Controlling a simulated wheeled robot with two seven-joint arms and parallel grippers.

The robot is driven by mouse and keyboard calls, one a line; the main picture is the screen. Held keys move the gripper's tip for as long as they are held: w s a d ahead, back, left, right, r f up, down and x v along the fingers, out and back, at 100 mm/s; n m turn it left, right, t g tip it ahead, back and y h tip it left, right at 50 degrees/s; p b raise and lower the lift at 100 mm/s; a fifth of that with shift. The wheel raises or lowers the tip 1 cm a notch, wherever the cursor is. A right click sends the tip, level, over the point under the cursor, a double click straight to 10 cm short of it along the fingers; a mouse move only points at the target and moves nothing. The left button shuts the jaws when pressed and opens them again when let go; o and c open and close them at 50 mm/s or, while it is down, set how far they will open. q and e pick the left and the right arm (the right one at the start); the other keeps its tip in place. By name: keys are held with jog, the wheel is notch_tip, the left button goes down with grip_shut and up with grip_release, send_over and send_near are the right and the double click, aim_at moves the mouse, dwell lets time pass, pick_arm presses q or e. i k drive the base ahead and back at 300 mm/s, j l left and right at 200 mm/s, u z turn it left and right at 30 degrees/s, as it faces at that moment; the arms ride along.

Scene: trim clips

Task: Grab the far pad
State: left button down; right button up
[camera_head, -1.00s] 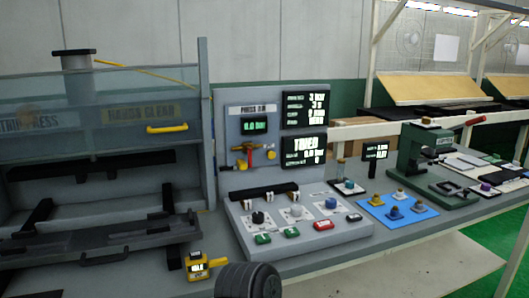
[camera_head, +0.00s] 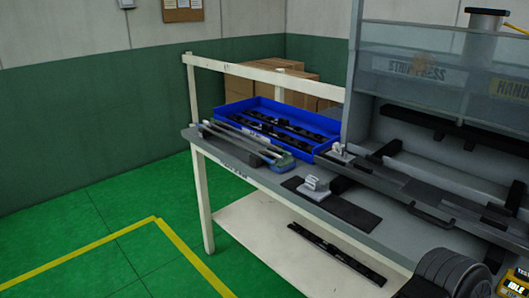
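A light grey block with a raised grip (camera_head: 314,187) sits on a dark flat mat (camera_head: 345,211) at the front of the bench. A smaller pale piece (camera_head: 340,152) stands farther back, beside the press's left end. Either could be a pad; I cannot tell which one is the far pad. Nothing is holding either piece.
A blue tray (camera_head: 236,112) with black strips stands at the bench's back left, with long bars (camera_head: 245,146) in front. The strip press (camera_head: 410,72) fills the right. A black strip (camera_head: 335,254) lies on the lower shelf. Green floor at left is clear.

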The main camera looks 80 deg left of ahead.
aim_at(338, 150)
jog(key=u, duration=2.1)
jog(key=j+z, duration=0.15)
jog(key=z, duration=1.1)
jog(key=j+z, duration=0.3)
jog(key=j, duration=0.15)
jog(key=k+j+z, duration=0.1)
jog(key=j+z, duration=0.25)
jog(key=k+j+z, duration=0.15)
jog(key=j+z, duration=0.15)
jog(key=j, duration=0.2)
jog(key=k+j+z, duration=0.15)
jog(key=j+z, duration=0.15)
jog(key=k+j+z, duration=0.3)
jog(key=k+j, duration=0.3)
jog(key=j, duration=0.2)
jog(key=k+j+z, duration=0.1)
jog(key=k+j, duration=0.55)
jog(key=j, duration=0.25)
